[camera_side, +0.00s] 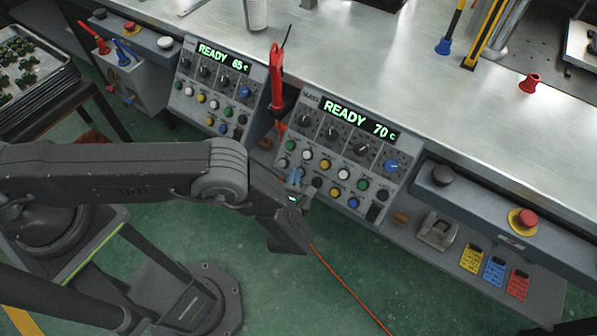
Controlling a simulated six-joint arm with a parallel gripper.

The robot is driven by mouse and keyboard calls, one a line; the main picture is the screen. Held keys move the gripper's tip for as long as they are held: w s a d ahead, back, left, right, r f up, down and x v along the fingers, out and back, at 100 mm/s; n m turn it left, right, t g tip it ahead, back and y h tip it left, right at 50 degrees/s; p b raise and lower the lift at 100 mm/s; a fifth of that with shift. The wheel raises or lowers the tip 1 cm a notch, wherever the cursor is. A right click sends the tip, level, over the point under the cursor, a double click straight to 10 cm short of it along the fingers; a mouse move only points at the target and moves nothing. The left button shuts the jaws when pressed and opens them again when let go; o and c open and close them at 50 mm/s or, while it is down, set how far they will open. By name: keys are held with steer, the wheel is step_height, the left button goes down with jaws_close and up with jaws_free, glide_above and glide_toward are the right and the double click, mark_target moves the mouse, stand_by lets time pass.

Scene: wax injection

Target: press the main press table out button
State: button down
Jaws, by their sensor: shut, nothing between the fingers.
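The right control panel (342,152) shows "READY 70 C" and has several knobs and rows of coloured push buttons. The left control panel (212,92) shows "READY 65" and has a similar layout. The button labels are too small to read, so I cannot tell which button is table out. My gripper (296,177) is at the lower left of the right panel, close to its lower left buttons. It is shut and empty. Its fingertips are small in this view, and I cannot tell whether they touch a button.
A red-handled tool (277,82) stands between the panels. A red stop button (522,220) and a black knob (442,175) sit on the rail at right. Yellow, blue and red tags (494,270) hang below. The metal tabletop (400,65) behind the panels is mostly clear.

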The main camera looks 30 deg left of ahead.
steer(key=shift+w+f, duration=0.25)
steer(key=shift+w, duration=0.05)
